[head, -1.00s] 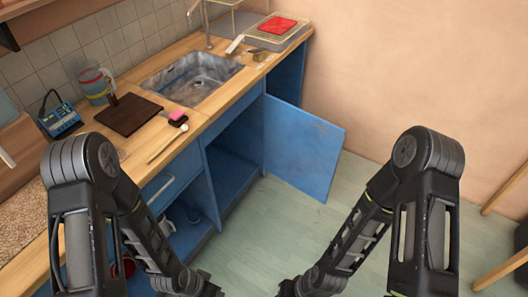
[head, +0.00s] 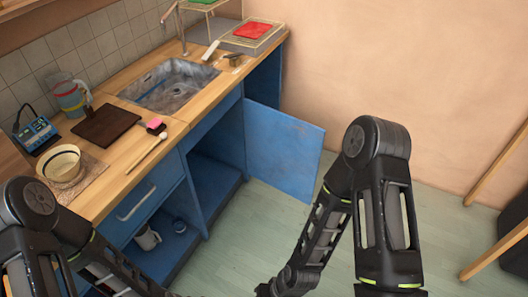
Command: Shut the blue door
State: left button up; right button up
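The blue door (head: 284,148) stands wide open, swung out from the blue cabinet below the sink. It is hinged at the cabinet's right side, and its free edge points right over the floor. The cabinet opening (head: 215,165) to its left shows a dark, empty-looking inside. My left arm comes in at the lower left and my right arm at the lower right, to the right of and in front of the door. Both arms reach down past the bottom edge, and neither gripper's fingers can be seen. Nothing of mine visibly touches the door.
The counter holds a sink (head: 170,86), a dark board (head: 106,125), a bowl (head: 63,165), a jug (head: 70,97) and a blue device (head: 36,134). A mug (head: 147,238) sits on the low open shelf. Wooden legs (head: 495,250) stand at right. Floor between is clear.

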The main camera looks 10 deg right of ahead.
aim_at(284, 151)
jog(key=i+l+u, duration=0.1)
jog(key=u, duration=0.3)
jog(key=l+u, duration=0.35)
jog(key=i+l+u, duration=0.1)
jog(key=u, duration=0.3)
jog(key=l+u, duration=0.2)
jog(key=l, duration=0.35)
jog(key=l+u, duration=0.15)
jog(key=l, duration=0.35)
jog(key=k+l+u, duration=0.2)
jog(key=l, duration=0.35)
jog(key=l+u, duration=0.2)
jog(key=l, duration=0.35)
jog(key=k+l+u, duration=0.15)
jog(key=l, duration=0.35)
jog(key=k+l, duration=0.1)
jog(key=l, duration=0.35)
jog(key=k+l, duration=0.1)
jog(key=l, duration=0.3)
jog(key=k+l, duration=0.15)
jog(key=l, duration=0.3)
jog(key=k+l, duration=0.1)
jog(key=l, duration=0.3)
jog(key=k+l, duration=0.1)
jog(key=l, duration=0.35)
jog(key=k+l, duration=0.1)
jog(key=l, duration=0.35)
jog(key=u, duration=0.05)
